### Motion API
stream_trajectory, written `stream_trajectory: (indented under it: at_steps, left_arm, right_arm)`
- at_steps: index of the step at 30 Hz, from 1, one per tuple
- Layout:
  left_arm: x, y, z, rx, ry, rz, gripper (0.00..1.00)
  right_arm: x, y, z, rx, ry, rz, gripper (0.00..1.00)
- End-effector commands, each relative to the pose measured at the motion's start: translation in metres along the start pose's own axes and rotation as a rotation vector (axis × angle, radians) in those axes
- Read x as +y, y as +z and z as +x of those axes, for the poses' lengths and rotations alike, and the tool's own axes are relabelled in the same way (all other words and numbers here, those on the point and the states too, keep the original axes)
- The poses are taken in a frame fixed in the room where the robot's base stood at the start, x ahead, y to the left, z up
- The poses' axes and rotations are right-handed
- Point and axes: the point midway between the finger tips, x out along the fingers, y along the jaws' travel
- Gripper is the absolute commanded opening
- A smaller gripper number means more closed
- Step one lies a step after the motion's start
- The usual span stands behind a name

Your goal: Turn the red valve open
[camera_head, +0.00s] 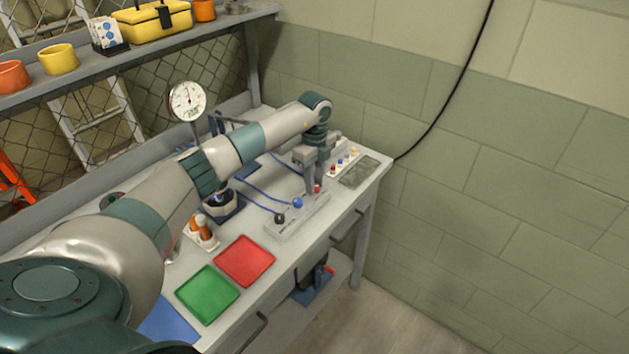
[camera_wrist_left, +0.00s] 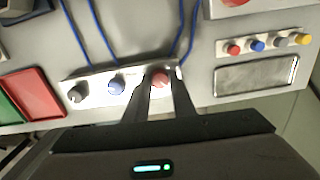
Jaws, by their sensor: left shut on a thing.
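The red valve (camera_wrist_left: 160,77) is a round red knob at one end of a pale manifold block (camera_head: 282,231). In the left wrist view it sits between the two fingertips of my left gripper (camera_wrist_left: 163,84), which is shut on it. In the head view the red valve (camera_head: 317,188) shows as a small bit of red beside my left gripper (camera_head: 313,188), which points down at the block. A blue knob (camera_wrist_left: 116,85) and a dark knob (camera_wrist_left: 76,94) stand on the same block. My right gripper is not in view.
A panel with several small coloured buttons (camera_wrist_left: 258,45) and a grey plate (camera_head: 359,171) lie beyond the block. Blue hoses (camera_head: 262,195) run behind it. Red (camera_head: 245,261) and green (camera_head: 207,294) trays lie nearer. A gauge (camera_head: 187,101) stands behind my arm.

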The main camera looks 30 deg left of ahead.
Motion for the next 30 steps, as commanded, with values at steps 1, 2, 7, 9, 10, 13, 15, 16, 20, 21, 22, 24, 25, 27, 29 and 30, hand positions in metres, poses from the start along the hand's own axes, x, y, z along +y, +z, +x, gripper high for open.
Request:
stream_trajectory:
  at_steps: [1, 2, 7, 9, 10, 13, 15, 16, 20, 21, 22, 24, 25, 27, 29, 30]
  left_arm:
    - [-0.0009, 0.001, -0.0018, -0.001, -0.004, -0.017, 0.01]
    - [-0.0009, 0.001, -0.0018, -0.001, -0.004, -0.027, 0.01]
    - [-0.001, 0.001, -0.0016, -0.001, -0.004, -0.057, 0.01]
    - [-0.0009, 0.001, -0.0016, -0.001, -0.004, -0.061, 0.01]
    - [-0.0009, 0.0011, -0.0016, -0.001, -0.004, -0.062, 0.01]
    - [-0.001, 0.0011, -0.0016, -0.001, -0.004, -0.062, 0.01]
    - [-0.001, 0.0011, -0.0017, -0.001, -0.004, -0.061, 0.01]
    - [-0.001, 0.0011, -0.0017, -0.001, -0.004, -0.061, 0.01]
    - [-0.001, 0.001, -0.0017, -0.001, -0.004, -0.061, 0.35]
    - [-0.001, 0.0009, -0.0017, -0.001, -0.004, -0.061, 0.42]
    - [-0.0009, 0.0009, -0.0015, -0.001, -0.003, -0.06, 0.42]
    - [-0.0007, 0.0007, -0.0012, -0.001, -0.003, -0.06, 0.42]
    - [-0.0006, 0.0006, -0.001, -0.001, -0.002, -0.06, 0.42]
    - [-0.0005, 0.0005, -0.0008, -0.001, -0.002, -0.059, 0.42]
    - [-0.0004, 0.0004, -0.0007, -0.001, -0.002, -0.059, 0.42]
    - [-0.0004, 0.0004, -0.0008, -0.001, -0.001, -0.059, 0.42]
  right_arm:
    - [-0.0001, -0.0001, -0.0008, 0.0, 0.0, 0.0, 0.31]
    - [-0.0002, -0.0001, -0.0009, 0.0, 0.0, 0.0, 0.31]
    - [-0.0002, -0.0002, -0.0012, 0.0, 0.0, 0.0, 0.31]
    - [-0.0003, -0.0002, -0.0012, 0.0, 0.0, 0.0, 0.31]
    - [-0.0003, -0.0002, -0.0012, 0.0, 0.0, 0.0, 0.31]
    - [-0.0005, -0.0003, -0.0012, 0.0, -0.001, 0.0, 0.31]
    - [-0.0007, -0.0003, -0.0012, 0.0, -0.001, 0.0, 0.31]
    - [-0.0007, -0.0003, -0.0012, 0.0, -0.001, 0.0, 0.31]
    - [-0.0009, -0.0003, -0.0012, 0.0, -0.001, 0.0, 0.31]
    - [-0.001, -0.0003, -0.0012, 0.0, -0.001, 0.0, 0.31]
    - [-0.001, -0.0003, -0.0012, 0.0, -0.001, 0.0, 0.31]
    - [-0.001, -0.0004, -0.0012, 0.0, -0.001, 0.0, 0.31]
    - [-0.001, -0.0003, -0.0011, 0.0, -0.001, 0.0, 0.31]
    - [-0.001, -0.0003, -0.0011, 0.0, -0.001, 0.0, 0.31]
    - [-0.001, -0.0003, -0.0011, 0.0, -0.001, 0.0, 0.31]
    - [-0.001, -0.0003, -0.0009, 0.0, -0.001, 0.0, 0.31]
